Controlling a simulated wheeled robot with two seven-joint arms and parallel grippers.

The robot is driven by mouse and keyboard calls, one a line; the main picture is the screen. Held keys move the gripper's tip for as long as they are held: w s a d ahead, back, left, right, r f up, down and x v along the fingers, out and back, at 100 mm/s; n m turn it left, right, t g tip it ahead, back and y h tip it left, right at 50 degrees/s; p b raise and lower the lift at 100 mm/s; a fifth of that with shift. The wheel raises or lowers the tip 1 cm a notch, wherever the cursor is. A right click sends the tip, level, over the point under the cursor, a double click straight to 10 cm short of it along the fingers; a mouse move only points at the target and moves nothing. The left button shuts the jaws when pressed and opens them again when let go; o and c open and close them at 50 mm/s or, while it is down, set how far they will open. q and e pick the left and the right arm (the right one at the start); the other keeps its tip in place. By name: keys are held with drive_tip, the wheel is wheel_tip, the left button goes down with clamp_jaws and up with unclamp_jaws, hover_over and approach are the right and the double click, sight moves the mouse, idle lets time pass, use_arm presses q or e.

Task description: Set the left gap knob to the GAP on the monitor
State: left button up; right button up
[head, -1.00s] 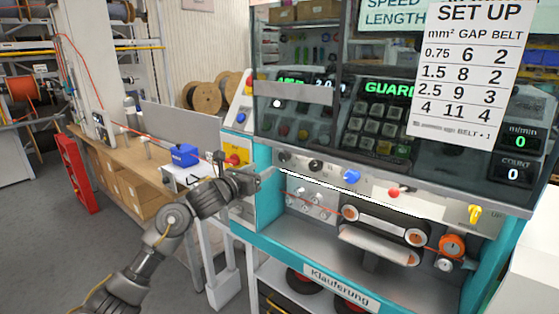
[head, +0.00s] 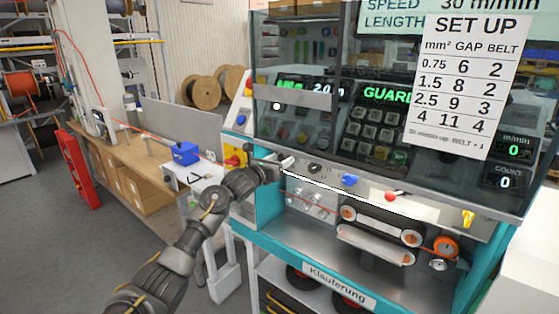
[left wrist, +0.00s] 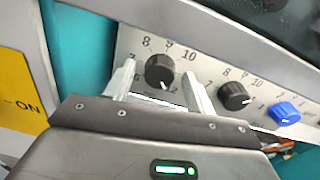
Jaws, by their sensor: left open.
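The left gap knob (left wrist: 160,70) is black and sits at the left end of the panel strip in the left wrist view. Its white mark seems to point down. Scale numbers 8, 9 and 10 show above it, and a 12 shows below right. My left gripper (left wrist: 158,76) is open, with one finger on each side of the knob; I cannot tell if they touch it. In the head view my left gripper (head: 280,163) covers this knob. The monitor (head: 440,15) shows only part of its text, SPEED 30 m/min and LENGTH; no GAP line is visible there.
A second black knob (left wrist: 234,96) and a blue knob (left wrist: 284,112) sit close to the right. A red knob (head: 391,196) and yellow knob (head: 468,218) follow. The SET UP sheet (head: 465,85) lists gaps 6, 8, 9, 11. The guard window overhangs the strip.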

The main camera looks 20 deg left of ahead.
use_arm(q)
drive_tip(key=c, duration=1)
